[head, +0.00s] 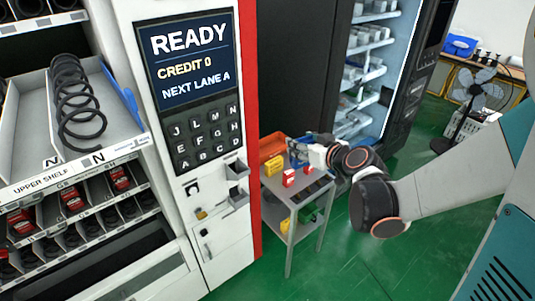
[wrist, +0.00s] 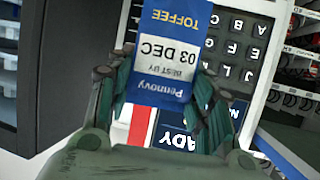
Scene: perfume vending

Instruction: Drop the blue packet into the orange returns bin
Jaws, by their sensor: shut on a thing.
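The blue packet (wrist: 172,62) is pinched between the two dark fingers of my gripper (wrist: 158,86) in the wrist view. Its label reads Toffee, Pennovy and best by 03 DEC, and its top end runs out of the picture. In the head view my gripper (head: 303,150) is above the small grey cart, close to the right of the orange returns bin (head: 272,146). The bin does not show in the wrist view.
The grey cart (head: 299,196) also holds a yellow box (head: 274,165) and red boxes (head: 289,178). The vending machine with its keypad (head: 206,136) stands close to the cart's left. A dark open cabinet (head: 405,90) is behind. Green floor is clear in front.

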